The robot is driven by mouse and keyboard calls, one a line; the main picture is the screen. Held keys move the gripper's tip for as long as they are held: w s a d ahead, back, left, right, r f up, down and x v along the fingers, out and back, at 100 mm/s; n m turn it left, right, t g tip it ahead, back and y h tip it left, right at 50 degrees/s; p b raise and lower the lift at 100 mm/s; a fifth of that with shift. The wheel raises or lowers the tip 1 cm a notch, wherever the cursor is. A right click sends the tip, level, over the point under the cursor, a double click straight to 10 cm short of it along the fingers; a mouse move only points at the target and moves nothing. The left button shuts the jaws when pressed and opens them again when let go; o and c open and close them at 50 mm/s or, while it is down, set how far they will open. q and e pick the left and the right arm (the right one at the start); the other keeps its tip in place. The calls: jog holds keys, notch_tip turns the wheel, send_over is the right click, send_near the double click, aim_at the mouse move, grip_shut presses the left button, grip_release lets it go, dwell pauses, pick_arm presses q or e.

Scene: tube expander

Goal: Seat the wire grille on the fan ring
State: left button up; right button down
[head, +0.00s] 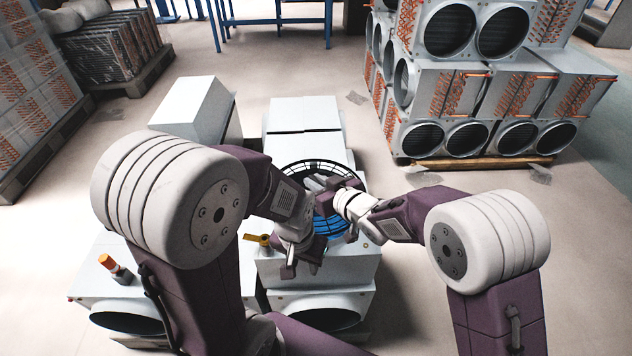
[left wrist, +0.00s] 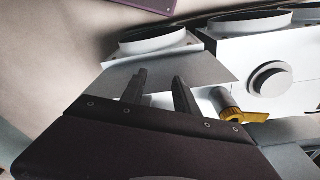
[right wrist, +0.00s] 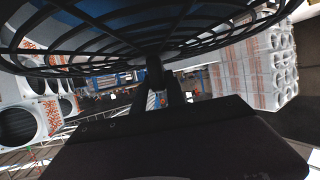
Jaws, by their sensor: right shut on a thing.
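The black wire grille (head: 318,163) shows in the head view as a round dark rim around my right gripper; in the right wrist view its rings and spokes (right wrist: 95,38) spread above the fingers. My right gripper (head: 320,190) is shut on the middle of the grille, and its fingers show close together in the right wrist view (right wrist: 162,85). Blue parts of the fan (head: 343,224) show below, on a pale box unit; the fan ring is mostly hidden by the grille and arms. Contact between grille and ring cannot be told. My left gripper (head: 302,268) is open and empty in front of the fan, its fingers apart (left wrist: 158,92).
A yellow fitting (head: 258,240) sits left of the fan, also in the left wrist view (left wrist: 240,114). An orange-capped fitting (head: 116,268) stands on the left unit. A tall pale box (head: 196,108) stands behind left. Stacked units (head: 480,85) stand back right.

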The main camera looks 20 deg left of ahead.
jog(key=shift+f+b, duration=1.1)
jog(key=shift+f, duration=0.35)
dwell(1.7)
jog(key=shift+r, duration=0.1)
dwell(0.4)
jog(key=c, duration=1.3)
grip_release()
jog(key=o, duration=0.8)
jog(key=o, duration=0.4)
